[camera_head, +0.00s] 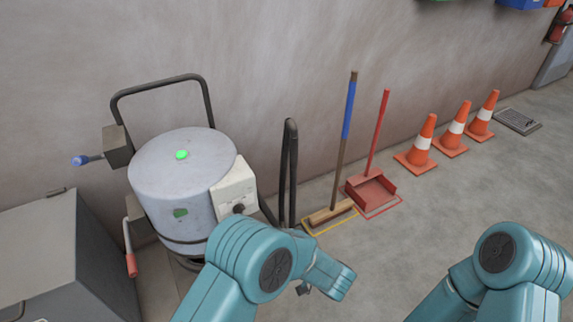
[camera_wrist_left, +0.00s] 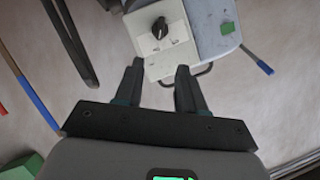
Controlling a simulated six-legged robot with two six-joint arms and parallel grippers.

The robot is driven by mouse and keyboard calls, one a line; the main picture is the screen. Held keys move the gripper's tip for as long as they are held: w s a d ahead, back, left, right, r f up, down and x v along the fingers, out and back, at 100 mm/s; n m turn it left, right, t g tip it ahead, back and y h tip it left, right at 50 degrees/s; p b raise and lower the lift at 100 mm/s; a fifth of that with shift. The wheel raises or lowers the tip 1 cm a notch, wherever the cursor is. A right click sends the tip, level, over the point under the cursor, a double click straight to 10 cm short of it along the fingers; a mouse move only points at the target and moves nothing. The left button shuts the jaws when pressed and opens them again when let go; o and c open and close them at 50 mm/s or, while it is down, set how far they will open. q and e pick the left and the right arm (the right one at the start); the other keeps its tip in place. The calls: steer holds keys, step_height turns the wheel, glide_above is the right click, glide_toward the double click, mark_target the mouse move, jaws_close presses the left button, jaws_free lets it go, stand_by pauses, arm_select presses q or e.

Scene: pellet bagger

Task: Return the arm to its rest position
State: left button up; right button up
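My left arm (camera_head: 262,268) comes in from the bottom and is bent in front of the grey drum machine (camera_head: 180,165).
A black bent tube (camera_head: 289,170) stands close behind my left arm. A broom (camera_head: 342,150) and a red dustpan (camera_head: 372,185) stand by the wall. Orange cones (camera_head: 421,146) line the wall. A grey cabinet (camera_head: 50,245) is at left. The floor between the arms is clear.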

arm_select(q)
steer(key=s+a+f+g+p, duration=0.15)
steer(key=a+p, duration=0.25)
steer(key=a, duration=1.4)
steer(key=s+f+g+h+p, duration=0.1)
steer(key=s+f+h+p, duration=0.1)
steer(key=s+f+h, duration=0.3)
steer(key=s+d+f+g+h, duration=0.1)
steer(key=s+d+g+h, duration=0.2)
steer(key=s+d, duration=0.3)
steer(key=s+d+f+g+h, duration=0.1)
steer(key=s+d+g+h, duration=0.3)
steer(key=s, duration=0.9)
steer(key=d+h, duration=0.2)
steer(key=d, duration=0.1)
steer(key=shift+s+f+m, duration=0.25)
steer(key=shift+f+m, duration=0.05)
steer(key=shift+f, duration=0.05)
